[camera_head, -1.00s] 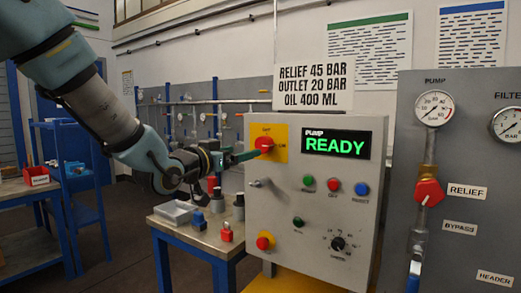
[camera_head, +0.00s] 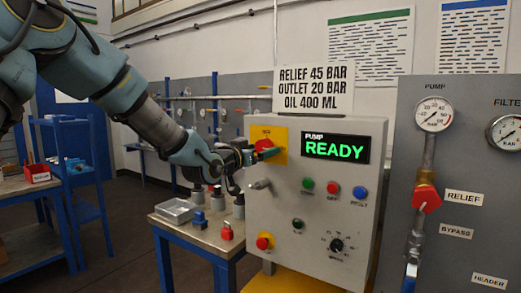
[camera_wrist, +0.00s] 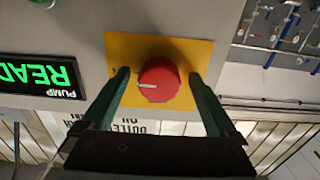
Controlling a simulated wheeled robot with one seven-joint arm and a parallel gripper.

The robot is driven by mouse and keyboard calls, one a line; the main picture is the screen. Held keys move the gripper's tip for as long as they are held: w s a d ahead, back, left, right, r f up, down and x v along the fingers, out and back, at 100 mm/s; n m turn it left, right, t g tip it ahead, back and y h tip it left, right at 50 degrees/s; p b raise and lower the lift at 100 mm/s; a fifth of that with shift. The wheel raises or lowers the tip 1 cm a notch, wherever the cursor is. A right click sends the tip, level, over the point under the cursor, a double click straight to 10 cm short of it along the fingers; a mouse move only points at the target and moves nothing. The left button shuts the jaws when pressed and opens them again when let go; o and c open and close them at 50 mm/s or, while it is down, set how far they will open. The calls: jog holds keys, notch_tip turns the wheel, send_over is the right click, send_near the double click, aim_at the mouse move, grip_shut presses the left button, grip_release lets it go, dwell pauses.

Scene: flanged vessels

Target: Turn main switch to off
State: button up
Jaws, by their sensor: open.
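The main switch is a red rotary knob (camera_wrist: 159,79) on a yellow plate (camera_wrist: 190,48), at the upper left of the grey control box. In the head view the knob (camera_head: 262,145) is partly covered by my gripper (camera_head: 268,153). In the wrist view my gripper (camera_wrist: 160,76) is open, with one green finger on each side of the knob. Small gaps show between the fingers and the knob. A pale mark on the knob points left in the wrist view. The box's display (camera_head: 336,147) reads PUMP READY in green.
A workbench (camera_head: 190,228) with small parts stands left of the box. A gauge panel (camera_head: 465,150) stands right.

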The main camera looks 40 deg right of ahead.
jog(key=shift+c, duration=0.2)
jog(key=c, duration=1.3)
jog(key=shift+c, duration=0.2)
jog(key=shift+n, duration=0.3)
jog(key=n+b, duration=0.1)
jog(key=n, duration=0.2)
jog(key=shift+n, duration=0.3)
jog(key=n, duration=0.4)
jog(key=shift+s+n, duration=0.15)
jog(key=shift+n, duration=0.15)
jog(key=n, duration=0.4)
jog(key=shift+r+n, duration=0.1)
jog(key=shift+n, duration=0.2)
jog(key=shift+n+b, duration=0.3)
jog(key=shift+n, duration=1.9)
